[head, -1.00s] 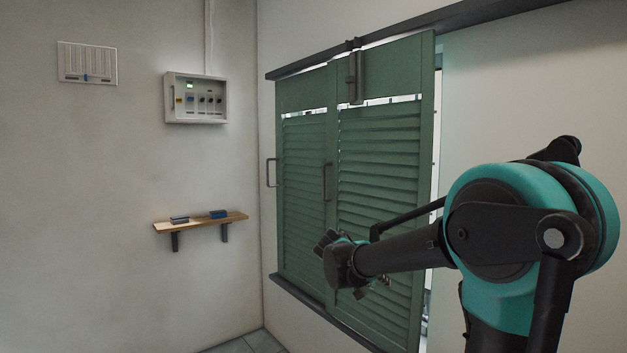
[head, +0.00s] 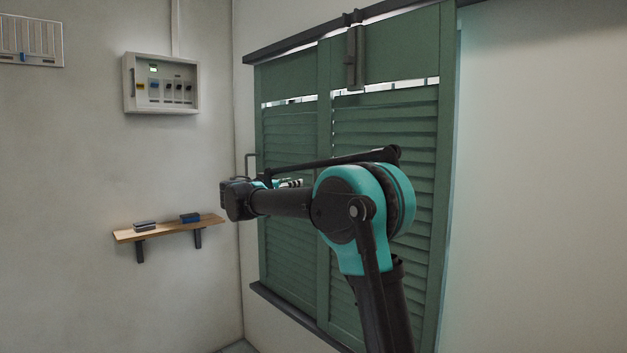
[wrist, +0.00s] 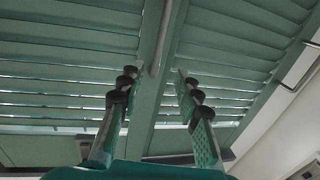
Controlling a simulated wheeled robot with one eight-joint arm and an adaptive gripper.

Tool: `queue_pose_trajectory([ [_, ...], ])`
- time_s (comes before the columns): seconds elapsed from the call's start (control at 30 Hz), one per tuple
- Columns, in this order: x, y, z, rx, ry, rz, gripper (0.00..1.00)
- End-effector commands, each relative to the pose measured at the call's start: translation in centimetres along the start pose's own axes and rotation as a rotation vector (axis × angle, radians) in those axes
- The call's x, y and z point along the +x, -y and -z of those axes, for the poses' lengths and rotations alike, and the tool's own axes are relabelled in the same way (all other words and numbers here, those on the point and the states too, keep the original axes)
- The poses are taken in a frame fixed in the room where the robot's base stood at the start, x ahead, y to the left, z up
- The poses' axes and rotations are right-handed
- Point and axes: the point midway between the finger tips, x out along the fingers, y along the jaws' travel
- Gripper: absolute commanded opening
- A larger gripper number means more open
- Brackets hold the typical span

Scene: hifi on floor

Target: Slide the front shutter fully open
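The green louvred shutters hang as two panels side by side in the head view. The right panel (head: 385,130) appears to be the front one, and the left panel (head: 290,130) stands beside it. My gripper (head: 292,183) is raised in front of the panels, partly hidden behind my arm. In the wrist view my gripper (wrist: 155,85) is open, its two fingers apart and facing the panels. A grey bar handle (wrist: 160,40) lies between and beyond the fingertips, with no contact visible. A second handle (wrist: 298,68) shows at the right; in the head view it is at the left edge (head: 249,160).
A dark rail (head: 290,47) runs above the shutters, with a dark bracket (head: 355,58) at the top. A dark sill (head: 290,318) runs below. The left wall holds a switch box (head: 160,83) and a wooden shelf (head: 170,229) with small blocks. Bare wall lies right of the shutters.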

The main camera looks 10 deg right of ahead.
Motion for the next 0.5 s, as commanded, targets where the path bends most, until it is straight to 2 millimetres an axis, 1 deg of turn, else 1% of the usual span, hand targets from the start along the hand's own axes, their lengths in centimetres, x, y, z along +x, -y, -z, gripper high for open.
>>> queue_pose_trajectory([
  [0.03, 1.2, -0.1, 0.0, 0.0, 0.0, -0.005, 0.34],
  [0.1, 2.6, -0.1, 0.0, -0.001, 0.001, -0.004, 0.34],
  [0.5, 10.4, -0.1, -0.1, -0.001, 0.001, -0.003, 0.34],
])
